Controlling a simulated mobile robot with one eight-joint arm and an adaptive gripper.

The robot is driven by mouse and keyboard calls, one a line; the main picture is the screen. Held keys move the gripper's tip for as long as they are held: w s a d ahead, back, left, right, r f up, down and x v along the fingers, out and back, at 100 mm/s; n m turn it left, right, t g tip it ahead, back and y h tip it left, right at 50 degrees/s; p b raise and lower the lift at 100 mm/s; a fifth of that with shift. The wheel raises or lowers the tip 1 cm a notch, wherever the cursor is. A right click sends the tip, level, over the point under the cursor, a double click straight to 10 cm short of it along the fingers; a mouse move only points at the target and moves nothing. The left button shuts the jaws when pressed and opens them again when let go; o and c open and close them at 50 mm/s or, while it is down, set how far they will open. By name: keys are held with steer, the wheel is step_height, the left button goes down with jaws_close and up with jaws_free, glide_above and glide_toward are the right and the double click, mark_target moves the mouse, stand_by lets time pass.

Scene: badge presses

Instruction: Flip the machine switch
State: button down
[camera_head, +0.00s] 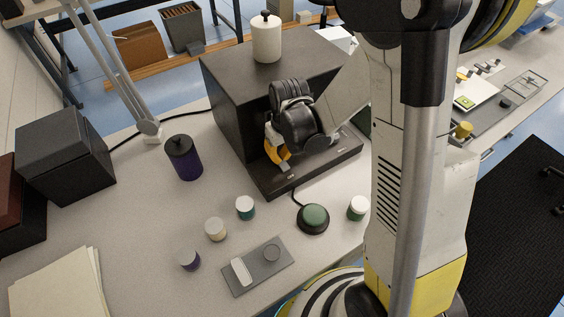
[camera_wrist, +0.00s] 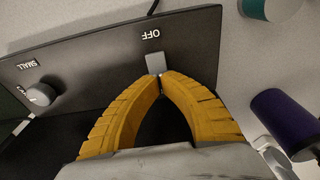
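The machine (camera_head: 228,100) is a large dark box with a low dark front ledge on the table. In the wrist view, its dark panel (camera_wrist: 100,55) bears a small grey switch (camera_wrist: 155,63) with the word OFF beside it. My gripper (camera_wrist: 162,77) has two yellow ribbed fingers whose tips come together right at the switch's edge. I cannot tell whether they touch it. Nothing shows held between the fingers. In the head view, my gripper (camera_head: 283,155) is low at the machine's front, and my wrist hides the switch.
A grey knob (camera_wrist: 48,90) is on the same panel near the word SMALL. A purple canister (camera_head: 184,160) stands left of the machine. Several small jars, a green round button (camera_head: 314,217) and a grey tray (camera_head: 240,281) are in front. A white canister (camera_head: 266,40) stands on top.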

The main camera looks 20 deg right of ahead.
steer(key=shift+f+b, duration=0.3)
steer(key=shift+f, duration=0.05)
steer(key=shift+r, duration=0.1)
steer(key=shift+r+p, duration=2.6)
steer(key=shift+r, duration=0.85)
steer(key=shift+r, duration=0.1)
steer(key=s+r+m+t, duration=0.2)
steer(key=s+r+t, duration=0.3)
steer(key=s+r, duration=0.8)
step_height(320, 180, up, 5)
steer(key=shift+s+f, duration=0.1)
steer(key=shift+s, duration=0.3)
